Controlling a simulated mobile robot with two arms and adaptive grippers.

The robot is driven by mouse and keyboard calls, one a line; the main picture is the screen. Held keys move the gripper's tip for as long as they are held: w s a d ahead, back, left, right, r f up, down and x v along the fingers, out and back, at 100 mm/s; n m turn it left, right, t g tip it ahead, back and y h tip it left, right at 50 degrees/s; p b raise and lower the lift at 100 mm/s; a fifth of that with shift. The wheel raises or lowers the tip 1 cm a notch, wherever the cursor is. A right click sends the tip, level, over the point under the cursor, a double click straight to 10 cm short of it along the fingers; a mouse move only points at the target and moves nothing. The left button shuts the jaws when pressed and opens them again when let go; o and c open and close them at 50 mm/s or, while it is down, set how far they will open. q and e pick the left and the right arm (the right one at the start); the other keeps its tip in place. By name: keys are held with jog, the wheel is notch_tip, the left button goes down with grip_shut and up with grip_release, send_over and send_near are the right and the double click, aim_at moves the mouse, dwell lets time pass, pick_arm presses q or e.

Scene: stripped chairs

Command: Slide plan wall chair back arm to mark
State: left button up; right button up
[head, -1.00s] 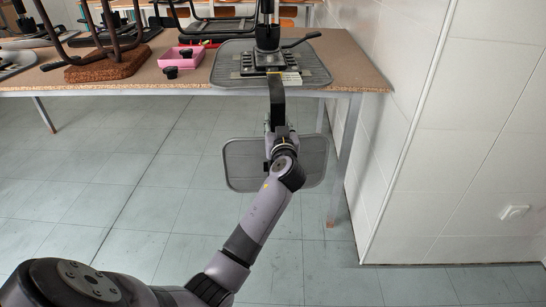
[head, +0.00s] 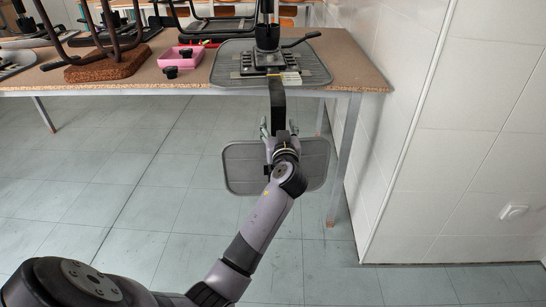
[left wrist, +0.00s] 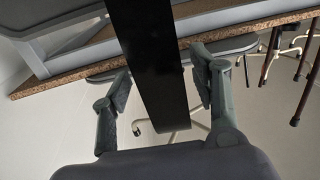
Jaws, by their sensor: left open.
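The chair's back arm is a flat black bar (head: 277,104) that runs from the chair mechanism (head: 264,61) down past the table's front edge. The mechanism sits on an upturned grey seat (head: 315,69) on the table. The grey backrest (head: 313,165) hangs at the bar's lower end, partly hidden by my arm. My left gripper (head: 279,131) is open, with a finger on each side of the bar. In the left wrist view the bar (left wrist: 150,75) passes between the spread fingers, with a gap at the left finger. A pale yellowish label (head: 291,79) lies by the bar's upper end.
The chipboard table (head: 358,72) ends near a white tiled wall (head: 470,130) at the right. A pink tray (head: 182,57) and dark knobs stand left of the seat. Another upturned chair (head: 108,65) stands further left. The floor before the table is clear.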

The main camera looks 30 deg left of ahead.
pick_arm(q)
jog(key=shift+o, duration=0.9)
jog(key=shift+v, duration=3)
pick_arm(e)
jog(key=shift+s+d+f+g, duration=0.2)
jog(key=shift+s+f+g, duration=0.2)
jog(key=shift+s+f, duration=0.2)
jog(key=shift+r, duration=0.1)
